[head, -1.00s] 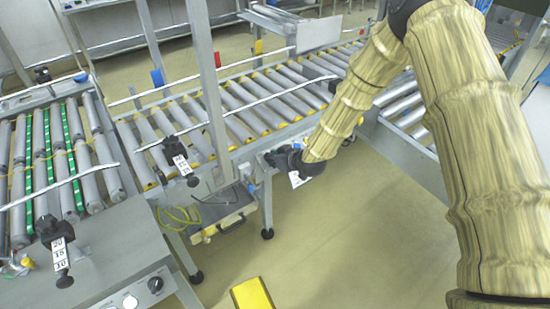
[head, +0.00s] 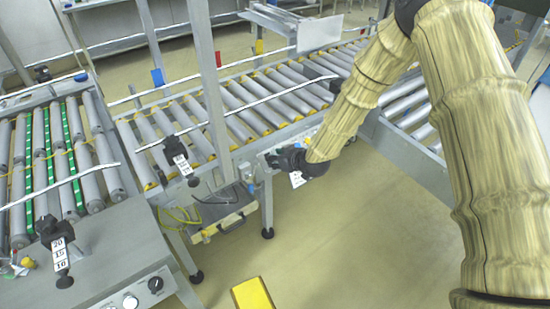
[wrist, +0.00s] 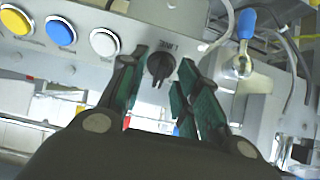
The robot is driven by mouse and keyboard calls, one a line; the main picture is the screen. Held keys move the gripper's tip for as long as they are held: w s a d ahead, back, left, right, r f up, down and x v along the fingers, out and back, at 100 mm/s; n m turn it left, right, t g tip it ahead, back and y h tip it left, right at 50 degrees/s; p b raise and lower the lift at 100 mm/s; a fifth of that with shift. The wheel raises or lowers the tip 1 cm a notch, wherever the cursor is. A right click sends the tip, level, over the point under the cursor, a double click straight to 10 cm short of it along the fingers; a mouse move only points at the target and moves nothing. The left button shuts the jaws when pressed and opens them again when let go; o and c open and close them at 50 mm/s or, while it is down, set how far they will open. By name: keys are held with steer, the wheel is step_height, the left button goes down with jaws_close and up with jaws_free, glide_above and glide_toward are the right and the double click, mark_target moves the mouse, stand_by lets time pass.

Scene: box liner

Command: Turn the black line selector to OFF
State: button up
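The black line selector (wrist: 160,66) is a small round knob on a grey panel in the wrist view, under a short printed label. Its grip ridge looks close to upright, tilted slightly. My gripper (wrist: 163,58) is open, its green-padded fingers on the left and right of the selector, with the knob showing between the fingertips. I cannot tell whether a finger touches it. In the head view my gripper (head: 288,159) is at the side of the roller conveyor, and it hides the selector there.
A yellow button (wrist: 15,20), a blue button (wrist: 60,32) and a white button (wrist: 104,42) line the panel left of the selector. A blue-handled lever (wrist: 245,26) is at its right. Another black knob (head: 155,284) is on the left console. The floor below my arm is clear.

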steer(key=v, duration=1)
steer(key=shift+s+r, duration=0.15)
steer(key=shift+r, duration=0.1)
steer(key=shift+d, duration=0.1)
steer(key=s+d+f+m+g+h+p, duration=0.25)
steer(key=s+d+f+p, duration=0.2)
steer(key=s+f, duration=0.5)
steer(key=s+d+f+m+g+h+p, duration=0.1)
steer(key=s+d, duration=0.3)
steer(key=s, duration=0.7)
steer(key=s+d+f+m+g+h+p, duration=0.1)
steer(key=s+d+m+g+p, duration=0.1)
steer(key=s, duration=0.9)
steer(key=s+d+f+m+g+h+p, duration=0.2)
steer(key=s+d, duration=0.5)
steer(key=s, duration=0.5)
steer(key=shift+g+p, duration=0.65)
steer(key=shift+p, duration=0.45)
steer(key=shift+s+f, duration=0.1)
